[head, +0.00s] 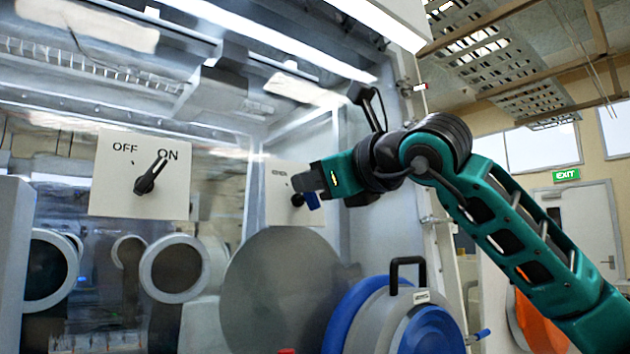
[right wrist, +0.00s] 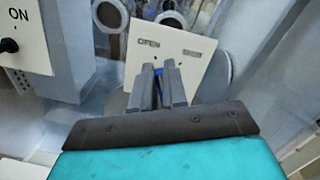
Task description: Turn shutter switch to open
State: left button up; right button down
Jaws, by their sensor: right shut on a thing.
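The shutter switch panel (head: 308,208) is a white plate on the glovebox front, partly hidden behind my right gripper in the head view. Something blue (right wrist: 159,82) shows between the fingers. The knob's exact angle is hidden. My left gripper is not in view.
Another white panel (head: 120,195) with OFF and ON labels has a black knob (head: 150,175) pointing towards ON. Round glove ports (head: 173,268) lie below. A grey disc (head: 278,300) and a blue-rimmed round door (head: 430,330) with a black handle stand below my right arm.

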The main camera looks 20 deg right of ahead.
jog(key=shift+s+a+n, duration=0.1)
jog(key=shift+a+n, duration=0.1)
jog(key=shift+n, duration=1)
jog(key=c, duration=1.2)
grip_release()
jog(key=shift+o, duration=0.2)
jog(key=b+v, duration=0.2)
jog(key=v, duration=1.1)
jog(key=shift+b, duration=0.3)
